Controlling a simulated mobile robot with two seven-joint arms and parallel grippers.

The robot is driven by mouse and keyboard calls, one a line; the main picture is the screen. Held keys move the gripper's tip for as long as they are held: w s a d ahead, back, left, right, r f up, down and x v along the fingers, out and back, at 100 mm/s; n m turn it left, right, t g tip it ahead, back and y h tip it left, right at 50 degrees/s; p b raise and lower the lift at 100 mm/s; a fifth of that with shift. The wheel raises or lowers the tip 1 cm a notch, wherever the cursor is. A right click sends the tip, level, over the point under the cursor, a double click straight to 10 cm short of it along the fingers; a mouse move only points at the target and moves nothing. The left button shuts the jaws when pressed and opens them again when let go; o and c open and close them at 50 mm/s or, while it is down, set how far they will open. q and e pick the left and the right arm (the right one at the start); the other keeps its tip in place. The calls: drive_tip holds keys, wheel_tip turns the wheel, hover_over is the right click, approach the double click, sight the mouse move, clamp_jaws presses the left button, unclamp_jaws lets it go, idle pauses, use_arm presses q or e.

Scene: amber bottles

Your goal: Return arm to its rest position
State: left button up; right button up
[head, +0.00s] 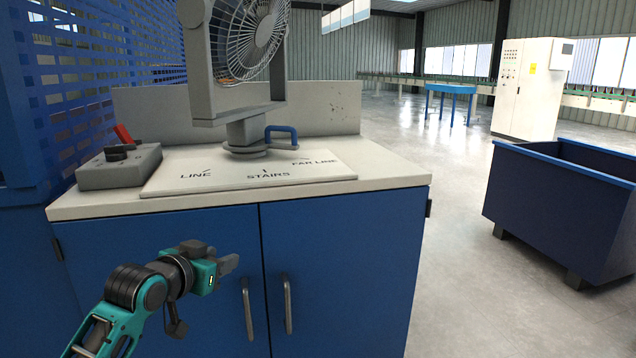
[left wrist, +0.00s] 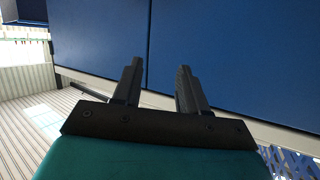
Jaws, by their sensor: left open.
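My left arm comes in from the lower left in the head view, and its gripper (head: 228,264) is in front of the blue cabinet doors (head: 335,250), below the counter edge. In the left wrist view the two dark fingers of the left gripper (left wrist: 157,88) stand apart with nothing between them. Blue cabinet panels (left wrist: 230,50) fill most of the view beyond them. My right gripper is in neither view.
A fan (head: 250,40) stands on a swivel base on the white counter (head: 385,178), over a plate (head: 330,172) marked LINE, STAIRS and FAR LINE. A grey control box (head: 120,170) sits left. A blue bin (head: 560,210) stands right, with open floor (head: 455,240) between.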

use_arm(q)
drive_tip(key=s+d+f+n+g, duration=0.1)
drive_tip(key=s+f, duration=0.5)
drive_tip(key=f, duration=0.3)
drive_tip(key=s+f, duration=0.6)
drive_tip(key=f, duration=0.2)
drive_tip(key=s+f+y, duration=0.1)
drive_tip(key=s+f, duration=0.4)
drive_tip(key=s, duration=0.4)
drive_tip(key=s+f+g, duration=0.1)
drive_tip(key=s+f, duration=0.4)
drive_tip(key=s, duration=0.4)
drive_tip(key=shift+s+f+n+g+y, duration=0.25)
drive_tip(key=shift+s+n+g+y, duration=0.05)
drive_tip(key=shift+n+y, duration=0.1)
